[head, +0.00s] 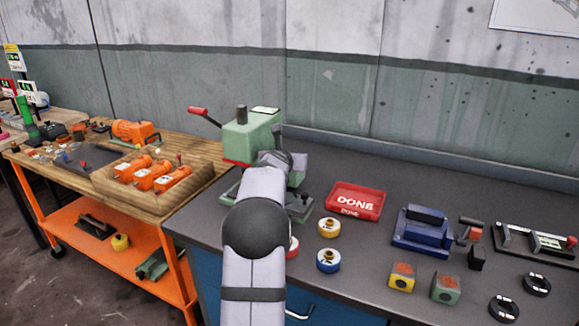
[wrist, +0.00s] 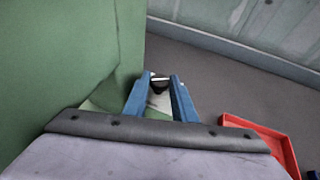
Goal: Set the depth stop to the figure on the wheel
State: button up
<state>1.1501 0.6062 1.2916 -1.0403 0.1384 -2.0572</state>
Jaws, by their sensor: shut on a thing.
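A green machine (head: 245,135) with a red-handled lever stands at the back left of the dark bench. It also fills the left of the wrist view (wrist: 65,60). My gripper (wrist: 160,80) is beside it, its blue fingers closed on a small dark piece with a pale bar (wrist: 159,84). I cannot tell for sure whether this is the depth stop. In the head view my arm hides the fingers. A yellow-rimmed wheel (head: 328,227) and a blue-rimmed wheel (head: 328,260) lie on the bench; a red-rimmed one (head: 293,247) is partly behind my arm. No figure is readable.
A red DONE tray (head: 356,201) lies right of the machine. A blue device (head: 422,230), yellow and green blocks (head: 402,277), black rings (head: 537,284) and a slide gauge (head: 533,243) occupy the right. An orange cart (head: 110,240) stands left. The bench behind the tray is clear.

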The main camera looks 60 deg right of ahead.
jog(key=shift+r, duration=0.15)
dwell(0.4)
jog(key=o, duration=1)
jog(key=shift+o, duration=0.2)
jog(key=shift+a, duration=0.1)
jog(key=b+v, duration=0.2)
jog(key=v, duration=0.5)
jog(key=shift+w, duration=0.1)
jog(key=shift+a+m, duration=0.1)
jog(key=shift+m, duration=0.2)
